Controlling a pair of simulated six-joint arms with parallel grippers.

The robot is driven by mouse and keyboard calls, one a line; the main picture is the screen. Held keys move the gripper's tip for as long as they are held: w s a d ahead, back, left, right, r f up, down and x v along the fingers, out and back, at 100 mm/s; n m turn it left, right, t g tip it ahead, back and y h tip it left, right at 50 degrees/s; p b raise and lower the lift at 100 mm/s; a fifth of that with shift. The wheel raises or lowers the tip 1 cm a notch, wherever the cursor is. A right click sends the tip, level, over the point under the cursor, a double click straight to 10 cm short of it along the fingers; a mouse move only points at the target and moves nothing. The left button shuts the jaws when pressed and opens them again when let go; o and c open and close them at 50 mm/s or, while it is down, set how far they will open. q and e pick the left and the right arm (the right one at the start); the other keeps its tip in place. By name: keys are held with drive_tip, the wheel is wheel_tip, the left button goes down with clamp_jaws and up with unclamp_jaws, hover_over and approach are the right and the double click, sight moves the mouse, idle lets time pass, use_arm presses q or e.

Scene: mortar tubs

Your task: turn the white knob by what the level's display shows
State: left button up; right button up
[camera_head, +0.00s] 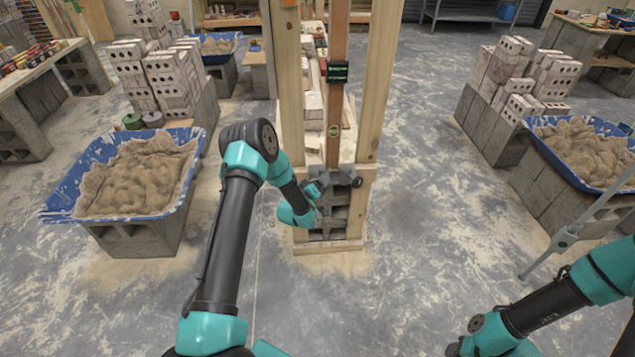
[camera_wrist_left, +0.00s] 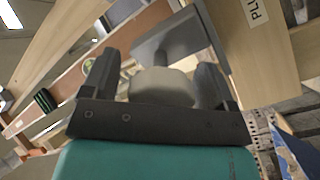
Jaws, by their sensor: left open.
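The level is a brown upright bar (camera_head: 336,107) between pale wooden posts, with a small dark display (camera_head: 337,71) whose green reading is too small to make out. A round green vial (camera_head: 334,130) sits lower on it. My left gripper (camera_head: 323,180) is at the lower front of the posts. In the left wrist view, the off-white knob (camera_wrist_left: 162,88) lies between the fingers of this open gripper (camera_wrist_left: 160,80), in front of a grey plate (camera_wrist_left: 178,45). I cannot tell whether the fingers touch it. In the head view the knob is hidden.
A blue mortar tub (camera_head: 72,214) stands on blocks at the left, another (camera_head: 560,180) at the right. Brick stacks (camera_head: 165,80) stand behind. A grey slanted pole (camera_head: 562,240) stands at the right. The floor (camera_head: 420,240) right of the post frame is clear.

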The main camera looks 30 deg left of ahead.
use_arm(q)
drive_tip(key=shift+c, duration=0.3)
drive_tip(key=c, duration=0.9)
drive_tip(key=shift+o, duration=0.2)
drive_tip(key=shift+m, duration=0.4)
drive_tip(key=m, duration=0.7)
drive_tip(key=shift+d+m, duration=0.1)
drive_tip(key=shift+m, duration=0.3)
drive_tip(key=m, duration=0.8)
drive_tip(key=shift+d, duration=0.1)
